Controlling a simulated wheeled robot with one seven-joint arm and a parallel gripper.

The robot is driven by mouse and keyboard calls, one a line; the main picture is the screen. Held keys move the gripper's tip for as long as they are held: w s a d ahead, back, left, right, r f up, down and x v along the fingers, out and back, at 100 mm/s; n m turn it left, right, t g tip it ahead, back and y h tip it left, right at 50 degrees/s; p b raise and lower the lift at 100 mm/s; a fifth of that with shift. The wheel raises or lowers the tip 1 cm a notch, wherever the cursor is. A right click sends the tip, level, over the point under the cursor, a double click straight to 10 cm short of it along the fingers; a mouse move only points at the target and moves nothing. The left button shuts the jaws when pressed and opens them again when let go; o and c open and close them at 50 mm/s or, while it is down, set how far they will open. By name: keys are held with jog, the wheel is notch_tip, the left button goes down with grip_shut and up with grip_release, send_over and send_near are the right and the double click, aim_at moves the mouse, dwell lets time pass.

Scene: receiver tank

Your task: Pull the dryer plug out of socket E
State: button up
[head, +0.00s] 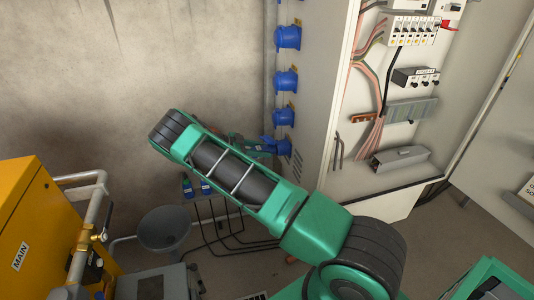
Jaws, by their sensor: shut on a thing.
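A column of blue sockets runs down the left side wall of the open grey cabinet. The lowest socket (284,147) is at my gripper (262,146), which reaches it from the left. My gripper is small here and partly hidden behind my green arm. Its jaws are shut on a blue piece at the lowest socket, which looks like the dryer plug (268,141). The plug appears against the socket; I cannot tell how deep it sits. The socket letters are too small to read.
Higher blue sockets (286,80) sit just above my gripper. The open cabinet (395,150) holds breakers and wires on the right. A yellow MAIN unit (25,225), pipes and a grey funnel (165,230) stand lower left. Black cables (232,240) lie below. Bare wall fills the upper left.

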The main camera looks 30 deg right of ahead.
jog(key=shift+w+a, duration=0.25)
jog(key=shift+a, duration=0.6)
jog(key=shift+w+a, duration=0.25)
jog(key=shift+a, duration=0.6)
jog(key=o, duration=0.5)
jog(key=shift+c, duration=1.4)
